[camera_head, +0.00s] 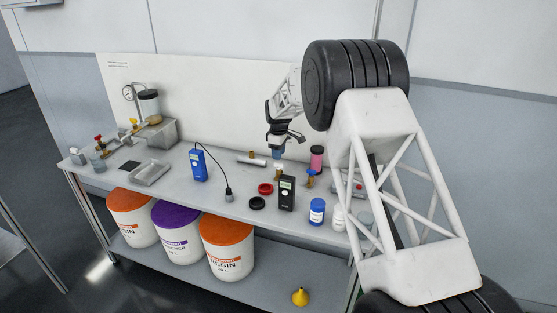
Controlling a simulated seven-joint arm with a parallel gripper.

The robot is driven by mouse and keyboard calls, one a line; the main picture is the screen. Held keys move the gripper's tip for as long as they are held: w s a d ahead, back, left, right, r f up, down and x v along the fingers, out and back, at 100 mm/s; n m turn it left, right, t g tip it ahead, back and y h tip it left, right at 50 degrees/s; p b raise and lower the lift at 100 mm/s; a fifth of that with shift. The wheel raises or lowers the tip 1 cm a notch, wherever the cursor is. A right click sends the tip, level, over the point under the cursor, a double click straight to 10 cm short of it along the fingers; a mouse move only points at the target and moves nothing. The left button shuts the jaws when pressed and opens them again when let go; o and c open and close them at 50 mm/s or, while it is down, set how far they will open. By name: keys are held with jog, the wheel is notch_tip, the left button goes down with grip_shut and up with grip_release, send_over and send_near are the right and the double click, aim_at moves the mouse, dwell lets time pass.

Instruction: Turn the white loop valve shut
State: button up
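I cannot make out a white loop valve for certain. A small brass fitting (279,171) stands on the bench under my gripper (284,143), with a blue piece (278,154) just above it. My gripper is dark and hangs over the back middle of the bench. Its fingertips are small and partly merge with the things below, so I cannot tell whether they are apart or touching anything. Another brass fitting with a blue handle (310,174) stands to the right. A red-handled valve (98,140) stands at the bench's left end.
The grey bench (225,210) carries a blue meter (198,164), a black meter (287,192), red ring (265,189), black ring (257,203), blue-labelled bottle (317,211), pink jar (317,157) and tray (151,172). My arm hides part of the right end.

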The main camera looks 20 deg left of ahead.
jog(key=shift+r, duration=1.45)
jog(key=shift+d+r, duration=0.1)
